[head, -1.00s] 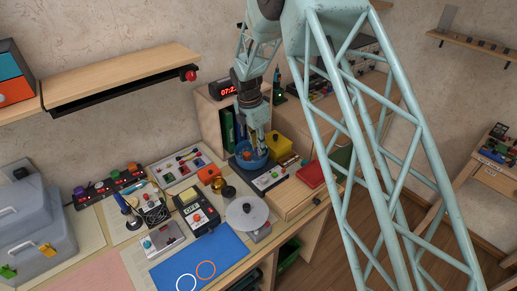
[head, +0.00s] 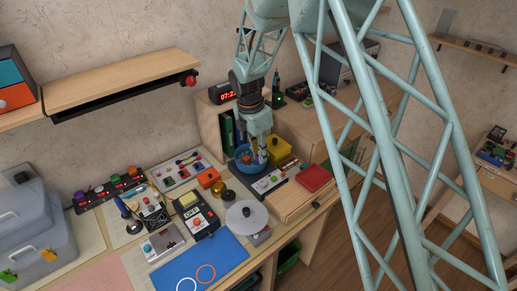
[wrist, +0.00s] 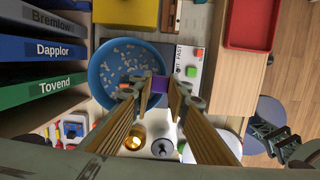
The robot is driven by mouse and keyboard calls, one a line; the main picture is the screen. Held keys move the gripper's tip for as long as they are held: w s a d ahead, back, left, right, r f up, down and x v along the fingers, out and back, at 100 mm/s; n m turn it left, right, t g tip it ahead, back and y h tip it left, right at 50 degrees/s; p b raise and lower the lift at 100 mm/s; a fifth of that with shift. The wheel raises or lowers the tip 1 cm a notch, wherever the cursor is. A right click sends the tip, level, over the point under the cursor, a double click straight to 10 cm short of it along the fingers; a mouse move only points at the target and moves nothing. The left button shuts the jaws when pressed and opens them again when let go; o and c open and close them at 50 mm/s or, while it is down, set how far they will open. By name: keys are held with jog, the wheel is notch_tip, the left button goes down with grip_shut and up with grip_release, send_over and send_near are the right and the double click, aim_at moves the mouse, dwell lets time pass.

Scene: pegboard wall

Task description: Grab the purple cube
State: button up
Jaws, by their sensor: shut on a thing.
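The purple cube (wrist: 160,84) is between the fingertips of my gripper (wrist: 160,93) in the wrist view. The gripper is shut on it, one finger on each side. It shows over the right edge of a round blue bowl (wrist: 95,77) with small pale bits inside. In the head view my gripper (head: 261,156) points down at the right side of the blue bowl (head: 238,158). I cannot make out the cube there. Whether the cube touches the bowl is not clear.
A yellow box (head: 279,148) and a red tray (head: 314,178) stand close by on the right. A panel with coloured buttons (wrist: 192,72) lies beside the bowl. Upright labelled books (wrist: 45,50) stand on the left in the wrist view. A brass pot (wrist: 136,137) sits near the fingers.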

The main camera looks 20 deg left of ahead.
jog(key=s+d+r, duration=0.1)
jog(key=s+d, duration=0.3)
jog(key=s, duration=0.5)
jog(key=shift+w+d, duration=0.1)
jog(key=shift+d, duration=0.15)
dwell(0.4)
